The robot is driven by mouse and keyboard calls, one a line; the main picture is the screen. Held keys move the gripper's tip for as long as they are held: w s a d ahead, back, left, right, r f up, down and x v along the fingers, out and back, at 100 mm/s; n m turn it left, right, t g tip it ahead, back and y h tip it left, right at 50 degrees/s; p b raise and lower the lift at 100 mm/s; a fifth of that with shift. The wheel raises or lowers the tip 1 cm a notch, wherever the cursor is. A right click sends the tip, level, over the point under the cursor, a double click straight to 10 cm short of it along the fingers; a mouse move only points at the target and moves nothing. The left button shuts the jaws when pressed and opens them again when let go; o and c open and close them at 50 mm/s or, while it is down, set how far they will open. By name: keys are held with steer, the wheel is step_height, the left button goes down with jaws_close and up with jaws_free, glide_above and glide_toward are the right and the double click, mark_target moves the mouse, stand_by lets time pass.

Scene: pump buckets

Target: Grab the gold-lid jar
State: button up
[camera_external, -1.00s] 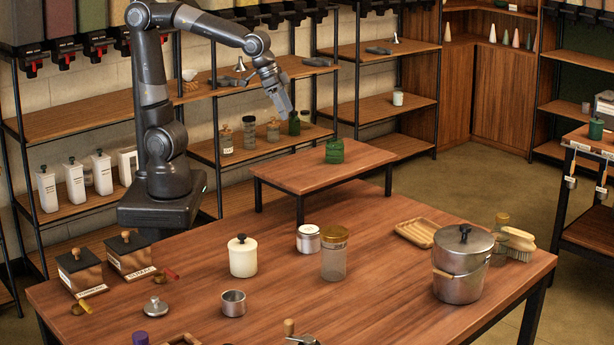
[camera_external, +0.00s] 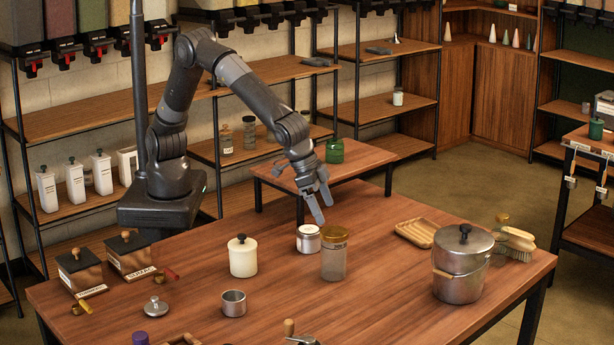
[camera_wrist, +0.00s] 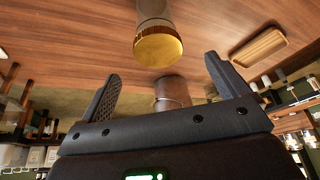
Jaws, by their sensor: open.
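The gold-lid jar (camera_external: 334,256) is a clear glass jar standing upright on the wooden table, just right of a small white jar. Its gold lid (camera_wrist: 158,48) shows at the top middle of the wrist view, beyond and between my fingers. My gripper (camera_external: 324,207) is open and empty, above the table and behind the jar, with its fingers pointing down. The fingers are spread apart in the wrist view (camera_wrist: 160,78) and do not touch the jar.
The small white jar (camera_external: 308,240) stands close beside the gold-lid jar. A cream canister (camera_external: 243,259) is to the left. A metal pail (camera_external: 461,277) and a wooden soap tray (camera_external: 416,233) are to the right. A low riser (camera_external: 285,182) with a green jar (camera_external: 334,151) is behind.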

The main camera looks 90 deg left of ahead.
steer(key=shift+d+f, duration=0.25)
steer(key=shift+f, duration=0.05)
steer(key=shift+w+f, duration=0.1)
steer(key=shift+f, duration=0.25)
glide_toward(345, 262)
steer(key=x, duration=0.2)
steer(key=a+x, duration=0.1)
steer(key=x, duration=0.1)
steer(key=shift+f, duration=0.35)
steer(key=c, duration=1.2)
